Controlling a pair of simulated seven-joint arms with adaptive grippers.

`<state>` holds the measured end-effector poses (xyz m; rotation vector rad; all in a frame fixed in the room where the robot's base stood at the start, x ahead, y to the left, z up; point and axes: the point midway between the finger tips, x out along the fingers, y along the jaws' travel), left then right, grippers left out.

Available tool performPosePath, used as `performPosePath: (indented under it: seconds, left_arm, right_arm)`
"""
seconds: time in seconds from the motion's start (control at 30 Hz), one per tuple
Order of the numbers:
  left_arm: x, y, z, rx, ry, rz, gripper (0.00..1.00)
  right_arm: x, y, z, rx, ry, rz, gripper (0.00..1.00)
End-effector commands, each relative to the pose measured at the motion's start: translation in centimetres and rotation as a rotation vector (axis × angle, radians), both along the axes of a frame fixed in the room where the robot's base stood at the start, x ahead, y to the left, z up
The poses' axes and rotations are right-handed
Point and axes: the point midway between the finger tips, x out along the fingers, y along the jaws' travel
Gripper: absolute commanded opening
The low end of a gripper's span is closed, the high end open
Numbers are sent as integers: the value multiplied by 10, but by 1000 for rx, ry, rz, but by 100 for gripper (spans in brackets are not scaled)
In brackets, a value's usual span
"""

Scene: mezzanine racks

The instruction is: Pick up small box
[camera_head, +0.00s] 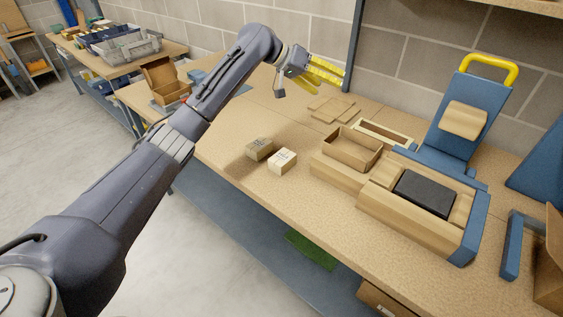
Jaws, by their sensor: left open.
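Two small boxes sit side by side on the wooden bench (218,158). One is a brown cardboard box (259,149). The other is a paler, cream box (283,160) just to its right, with dark print on it. My left gripper (318,77) has yellow fingers and is open and empty. It is raised above the back part of the bench, up and to the right of both boxes and apart from them. My right gripper is not in the view.
An open cardboard tray (352,149) and a wooden fixture with a black pad (425,194) stand right of the boxes. Flat cardboard pieces (333,109) lie behind. A blue stand with a yellow handle (488,72) is at the back right. An open carton (165,82) stands at the left.

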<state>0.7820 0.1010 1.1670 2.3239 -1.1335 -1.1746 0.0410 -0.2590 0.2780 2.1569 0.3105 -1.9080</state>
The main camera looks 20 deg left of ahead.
Motion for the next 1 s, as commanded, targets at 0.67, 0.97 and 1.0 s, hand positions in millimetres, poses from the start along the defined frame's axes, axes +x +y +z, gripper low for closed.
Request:
performPosePath:
  seconds: [0.67,0.97,1.0]
  left_arm:
    - [-83,88,-77,864,399,-20,80]
    - [-87,98,-103,909,421,-10,80]
    - [-87,98,-110,908,422,-12,80]
  right_arm:
    - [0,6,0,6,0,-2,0]
    - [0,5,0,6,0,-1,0]
    - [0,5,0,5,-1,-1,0]
